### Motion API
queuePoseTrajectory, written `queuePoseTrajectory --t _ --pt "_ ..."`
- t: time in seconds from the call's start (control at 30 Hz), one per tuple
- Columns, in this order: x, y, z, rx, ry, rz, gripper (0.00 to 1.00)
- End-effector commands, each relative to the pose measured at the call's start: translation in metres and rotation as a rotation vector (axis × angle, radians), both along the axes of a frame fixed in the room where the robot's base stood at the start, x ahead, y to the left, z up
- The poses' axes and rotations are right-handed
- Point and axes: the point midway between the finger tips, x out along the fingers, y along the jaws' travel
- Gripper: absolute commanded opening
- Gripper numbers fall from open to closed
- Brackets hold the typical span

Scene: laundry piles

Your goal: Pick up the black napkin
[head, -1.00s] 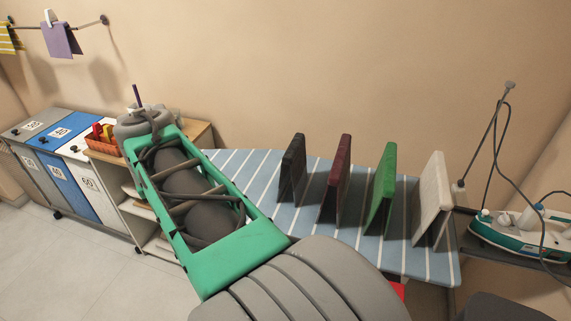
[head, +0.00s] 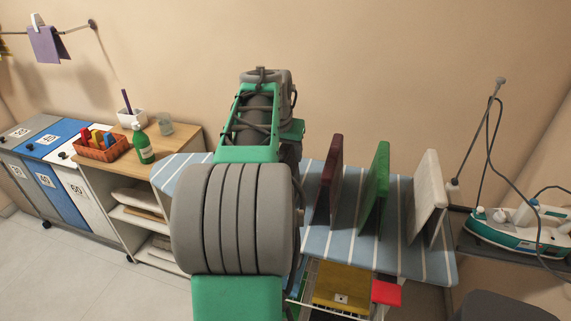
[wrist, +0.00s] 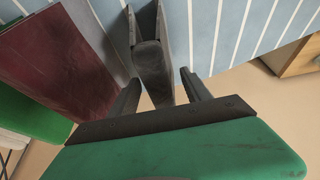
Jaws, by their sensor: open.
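The black napkin (wrist: 152,65) stands folded like a tent on the striped ironing board (wrist: 215,30) in the wrist view. My gripper (wrist: 160,90) is open, with one dark finger on each side of the napkin's near end in the picture. The fingers look apart from the cloth; I cannot tell how far down they reach. In the head view my arm hides the black napkin and my gripper. The board also shows in the head view (head: 405,262).
A maroon napkin (head: 330,180) stands close beside the black one, then a green napkin (head: 376,185) and a white napkin (head: 428,192). An iron (head: 520,225) is at the right. A shelf unit (head: 180,145) with a green bottle (head: 142,145) and an orange basket (head: 102,148) is left.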

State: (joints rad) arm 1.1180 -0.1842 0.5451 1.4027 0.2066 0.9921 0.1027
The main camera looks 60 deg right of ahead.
Motion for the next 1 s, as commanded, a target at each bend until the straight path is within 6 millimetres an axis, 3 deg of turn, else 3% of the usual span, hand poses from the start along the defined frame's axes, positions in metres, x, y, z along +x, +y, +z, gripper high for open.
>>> queuePoseTrajectory --t 0.87,1.0 --pt "0.0004 0.0002 -0.0043 -0.001 -0.001 0.001 0.57" --pt "0.0005 0.0003 -0.0043 -0.001 -0.001 0.001 0.45"
